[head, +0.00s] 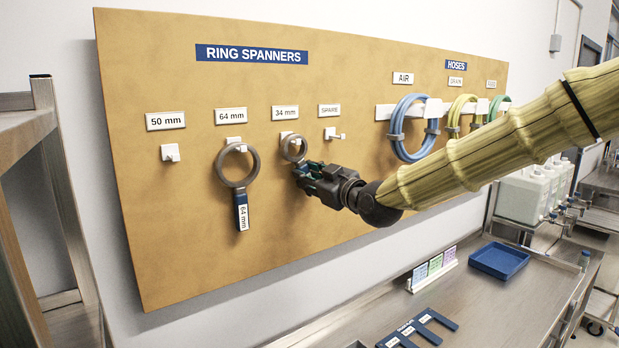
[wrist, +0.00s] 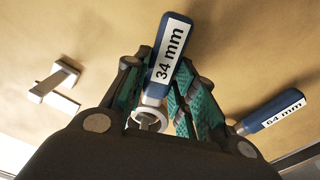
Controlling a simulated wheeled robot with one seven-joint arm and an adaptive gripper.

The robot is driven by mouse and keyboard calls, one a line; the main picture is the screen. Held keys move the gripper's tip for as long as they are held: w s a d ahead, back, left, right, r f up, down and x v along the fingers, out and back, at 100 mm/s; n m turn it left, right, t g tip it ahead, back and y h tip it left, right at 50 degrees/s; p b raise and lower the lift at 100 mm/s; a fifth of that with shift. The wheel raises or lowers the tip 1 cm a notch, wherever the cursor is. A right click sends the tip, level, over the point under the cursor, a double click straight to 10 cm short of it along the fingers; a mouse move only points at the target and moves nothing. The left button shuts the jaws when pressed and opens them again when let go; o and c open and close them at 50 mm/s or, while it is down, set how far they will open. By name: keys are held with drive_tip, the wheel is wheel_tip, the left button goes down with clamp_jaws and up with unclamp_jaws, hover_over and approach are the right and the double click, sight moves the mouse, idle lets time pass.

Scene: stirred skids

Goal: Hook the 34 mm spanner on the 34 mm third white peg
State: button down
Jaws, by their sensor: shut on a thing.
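The 34 mm spanner has a small grey ring (head: 293,148) and a blue handle with a white "34 mm" label (wrist: 169,52). My gripper (head: 303,172) is shut on its handle, just below the ring. In the wrist view the handle stands between the two green-padded fingers of my gripper (wrist: 160,98). The ring is upright and overlaps the white 34 mm peg (head: 286,135) under the "34 mm" sign (head: 285,113). I cannot tell for certain whether the peg passes through the ring. The gripper hides most of the handle in the head view.
The 64 mm spanner (head: 240,190) hangs on its peg close to the left. The 50 mm peg (head: 170,153) and spare peg (head: 333,134) are empty. Coiled hoses (head: 401,128) hang at the right, near my arm. A steel bench (head: 470,310) lies below the board.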

idle(0.3)
drive_tip(key=c, duration=1.1)
unclamp_jaws()
